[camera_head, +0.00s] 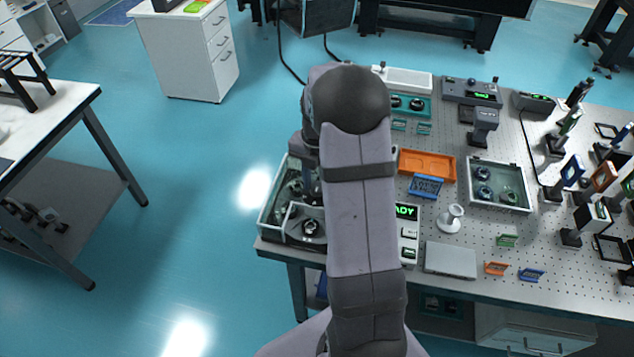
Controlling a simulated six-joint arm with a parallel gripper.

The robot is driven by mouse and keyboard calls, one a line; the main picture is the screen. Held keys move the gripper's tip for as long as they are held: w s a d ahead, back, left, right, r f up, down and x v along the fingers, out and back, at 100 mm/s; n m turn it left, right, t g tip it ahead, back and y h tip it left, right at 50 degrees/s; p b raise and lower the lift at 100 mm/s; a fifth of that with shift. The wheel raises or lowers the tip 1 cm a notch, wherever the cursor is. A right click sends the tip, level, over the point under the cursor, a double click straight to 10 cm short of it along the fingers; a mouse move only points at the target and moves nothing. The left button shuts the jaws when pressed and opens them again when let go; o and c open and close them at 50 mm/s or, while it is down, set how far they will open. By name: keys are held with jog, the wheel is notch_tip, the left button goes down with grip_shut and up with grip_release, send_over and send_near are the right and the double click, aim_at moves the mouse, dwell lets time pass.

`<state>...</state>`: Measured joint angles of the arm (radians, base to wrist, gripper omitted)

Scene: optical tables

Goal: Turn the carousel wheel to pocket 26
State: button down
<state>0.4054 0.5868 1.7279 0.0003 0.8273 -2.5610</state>
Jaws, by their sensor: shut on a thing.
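The carousel wheel (311,228) sits in an open-topped, clear-walled case (266,218) at the left front edge of the pegboard table. Only its left part shows, with dark round parts and a pale curved piece. My arm covers the right side. My gripper (309,186) points down into the case from my wrist, shut on part of the wheel. The fingertips and exact contact are mostly hidden. The pocket numbers are too small to read.
An orange tray (427,164), a grey open box (498,184), a white stand (451,219) and a flat grey plate (450,260) lie right of my arm. Several optic mounts crowd the table's right. Open floor lies left of the table.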

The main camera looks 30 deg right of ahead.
jog(key=shift+w+r, duration=0.1)
dwell(0.5)
jog(key=c, duration=1.3)
grip_release()
jog(key=shift+o, duration=0.2)
jog(key=shift+r+b, duration=1.15)
jog(key=shift+r, duration=2.5)
jog(key=shift+a, duration=0.1)
jog(key=s+a+f+m, duration=0.2)
jog(key=s+a+m, duration=0.6)
jog(key=m, duration=0.4)
jog(key=s+a+f+m, duration=0.3)
jog(key=s+a+m, duration=0.6)
jog(key=m, duration=0.3)
jog(key=shift+s+f+m, duration=0.25)
jog(key=shift+s+m, duration=0.05)
jog(key=shift+s, duration=0.55)
